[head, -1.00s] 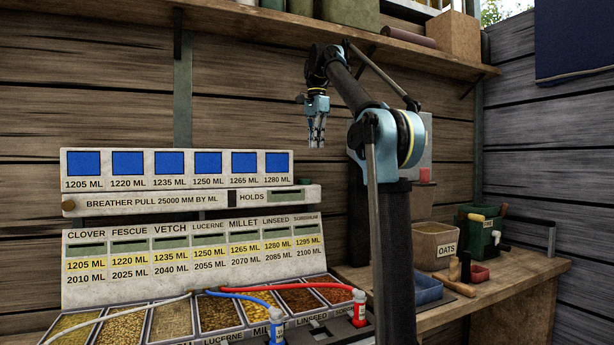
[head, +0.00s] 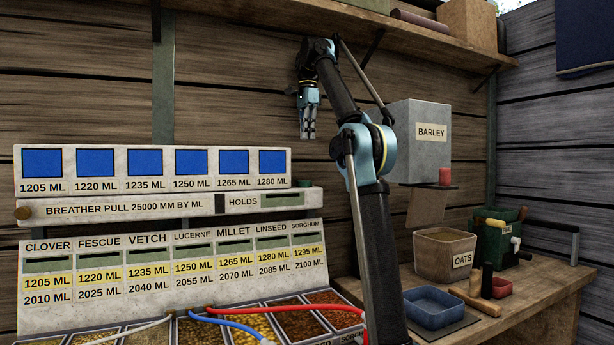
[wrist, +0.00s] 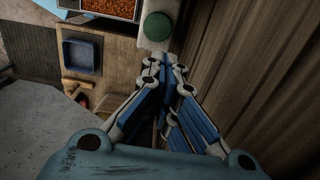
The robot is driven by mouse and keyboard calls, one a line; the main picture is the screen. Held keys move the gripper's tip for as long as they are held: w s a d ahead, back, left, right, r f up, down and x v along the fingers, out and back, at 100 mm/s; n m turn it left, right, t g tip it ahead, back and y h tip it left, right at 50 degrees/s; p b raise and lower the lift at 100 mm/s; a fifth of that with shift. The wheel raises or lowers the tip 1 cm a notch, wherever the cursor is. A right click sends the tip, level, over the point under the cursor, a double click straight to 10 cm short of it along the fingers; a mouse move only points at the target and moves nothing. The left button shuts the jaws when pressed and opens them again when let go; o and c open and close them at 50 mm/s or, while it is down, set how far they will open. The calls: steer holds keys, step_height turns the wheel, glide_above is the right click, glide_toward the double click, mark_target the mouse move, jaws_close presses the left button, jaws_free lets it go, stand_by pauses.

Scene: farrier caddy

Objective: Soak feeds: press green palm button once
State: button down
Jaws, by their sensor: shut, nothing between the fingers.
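The green palm button (wrist: 157,27) is a round, domed green cap on a pale ledge, seen from above in the wrist view. In the head view a small green piece (head: 305,183) shows at the right end of the breather bar. My gripper (head: 308,137) hangs pointing down above that end, clearly higher than the bar. Its fingers are together with nothing between them. In the wrist view my gripper's fingertips (wrist: 165,62) lie just below the button in the picture, apart from it.
The feed panel (head: 170,240) has blue screens and labelled columns above trays of grain. A barley box (head: 418,125), an oats bin (head: 440,262) and a blue tray (head: 432,306) stand to the right. The plank wall is close behind my gripper.

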steer(key=shift+f, duration=0.15)
glide_toward(304, 184)
steer(key=shift+w+d+f, duration=0.25)
steer(key=shift+w+f, duration=0.45)
steer(key=shift+f, duration=0.3)
steer(key=shift+w+d+f, duration=0.2)
steer(key=shift+w+f, duration=0.55)
steer(key=shift+f, duration=0.3)
steer(key=shift+w+d+f, duration=0.25)
steer(key=shift+w+f, duration=0.45)
steer(key=shift+f, duration=0.3)
steer(key=shift+f, duration=0.65)
steer(key=shift+s+f, duration=0.15)
steer(key=shift+s, duration=0.35)
